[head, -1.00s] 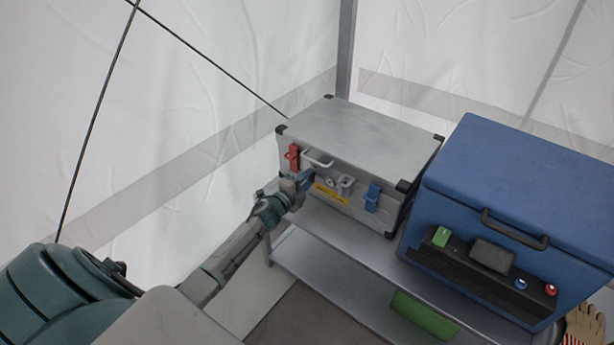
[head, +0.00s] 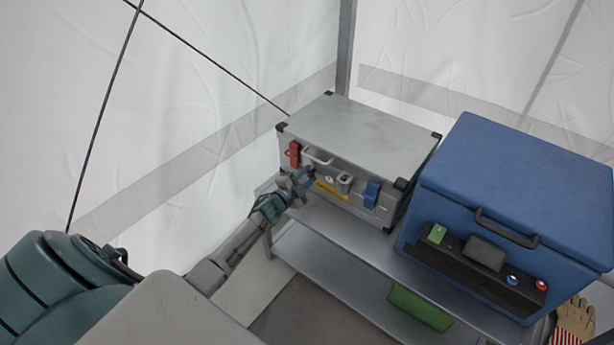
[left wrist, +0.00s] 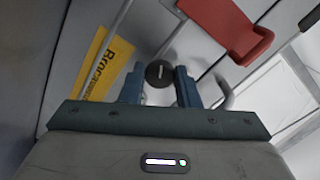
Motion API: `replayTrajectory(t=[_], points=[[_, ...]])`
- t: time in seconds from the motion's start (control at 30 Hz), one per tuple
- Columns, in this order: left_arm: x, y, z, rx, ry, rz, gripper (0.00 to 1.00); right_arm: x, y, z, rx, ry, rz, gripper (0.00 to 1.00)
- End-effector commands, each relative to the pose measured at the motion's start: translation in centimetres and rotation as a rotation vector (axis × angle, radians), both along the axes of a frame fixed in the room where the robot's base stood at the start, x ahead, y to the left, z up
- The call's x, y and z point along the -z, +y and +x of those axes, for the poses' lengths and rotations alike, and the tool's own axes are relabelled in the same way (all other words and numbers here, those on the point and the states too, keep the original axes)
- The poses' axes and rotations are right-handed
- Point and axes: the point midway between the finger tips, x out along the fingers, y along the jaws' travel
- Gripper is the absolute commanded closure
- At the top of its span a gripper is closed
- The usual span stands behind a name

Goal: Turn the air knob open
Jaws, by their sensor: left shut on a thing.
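A dark round knob (left wrist: 159,73) with a white line across its face sits on the front of the silver case (head: 365,135). In the left wrist view it lies between the two blue fingers of my left gripper (left wrist: 160,88), which is shut on it. In the head view my left gripper (head: 303,178) reaches the left part of the case's front and hides the knob. I cannot tell from these frames which way the knob's line counts as open. My right gripper is not in view.
The case has a red latch (head: 294,154), a blue latch (head: 371,194) and a yellow label (left wrist: 104,64). It stands on a metal shelf (head: 325,262) next to a blue cooler box (head: 520,180). A green item (head: 420,308) lies below. A glove (head: 576,320) is at lower right.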

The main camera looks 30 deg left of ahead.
Motion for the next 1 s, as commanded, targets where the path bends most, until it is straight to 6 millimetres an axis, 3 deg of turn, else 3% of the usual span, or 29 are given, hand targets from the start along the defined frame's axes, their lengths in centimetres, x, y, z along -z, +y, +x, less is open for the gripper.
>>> replayTrajectory(t=[0.2,0.23,0.33,0.7,1.0], points=[[0.1,0.0,0.0,-0.001,0.002,-0.001,0.94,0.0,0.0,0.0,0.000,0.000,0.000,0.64],[0.1,0.0,0.0,-0.001,0.002,-0.001,0.69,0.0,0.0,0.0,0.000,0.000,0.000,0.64],[0.1,0.0,0.0,-0.001,0.002,0.000,0.50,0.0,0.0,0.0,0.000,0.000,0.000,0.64],[0.1,0.0,-0.5,0.000,0.001,0.002,0.50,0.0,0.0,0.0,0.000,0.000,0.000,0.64],[0.3,0.4,-5.2,0.001,0.003,0.002,0.50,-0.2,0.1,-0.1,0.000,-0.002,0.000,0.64]])
